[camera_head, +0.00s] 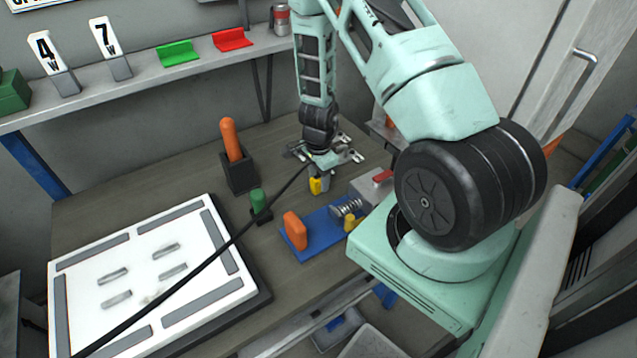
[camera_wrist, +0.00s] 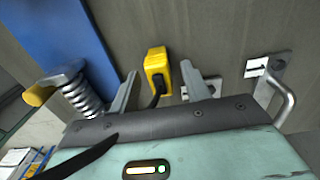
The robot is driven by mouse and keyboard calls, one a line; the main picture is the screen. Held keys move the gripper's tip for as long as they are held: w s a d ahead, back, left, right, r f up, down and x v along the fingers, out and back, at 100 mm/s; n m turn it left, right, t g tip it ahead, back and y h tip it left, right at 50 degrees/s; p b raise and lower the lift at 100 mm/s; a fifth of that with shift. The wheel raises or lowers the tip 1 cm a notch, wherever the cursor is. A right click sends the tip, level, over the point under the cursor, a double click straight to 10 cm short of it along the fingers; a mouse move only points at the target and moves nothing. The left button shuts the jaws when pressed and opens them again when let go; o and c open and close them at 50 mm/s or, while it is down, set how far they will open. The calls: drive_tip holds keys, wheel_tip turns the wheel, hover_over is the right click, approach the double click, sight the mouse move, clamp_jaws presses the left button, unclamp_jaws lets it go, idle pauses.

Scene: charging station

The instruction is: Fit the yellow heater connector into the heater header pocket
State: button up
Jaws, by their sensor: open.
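The yellow heater connector (camera_wrist: 157,68) shows in the wrist view as a small block with a black cable at its near end. In the head view the yellow connector (camera_head: 316,186) is just below my gripper (camera_head: 322,165), over the wooden bench. My gripper (camera_wrist: 159,72) is open. Its two grey fingers appear on either side of the connector, with visible gaps at both sides. How far beyond the fingertips the connector sits is hard to tell. I cannot make out the heater header pocket for certain in either view.
A blue fixture (camera_head: 318,236) carries an orange handle (camera_head: 295,231), and a spring (camera_wrist: 82,97) stands left of my fingers. A metal bracket (camera_wrist: 282,92) is at the right. A green-topped block (camera_head: 258,202), an orange-handled holder (camera_head: 238,172) and a white panel (camera_head: 205,290) occupy the left.

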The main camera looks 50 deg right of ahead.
drive_tip(key=shift+f, duration=0.2)
clamp_jaws()
drive_tip(key=shift+r, duration=0.1)
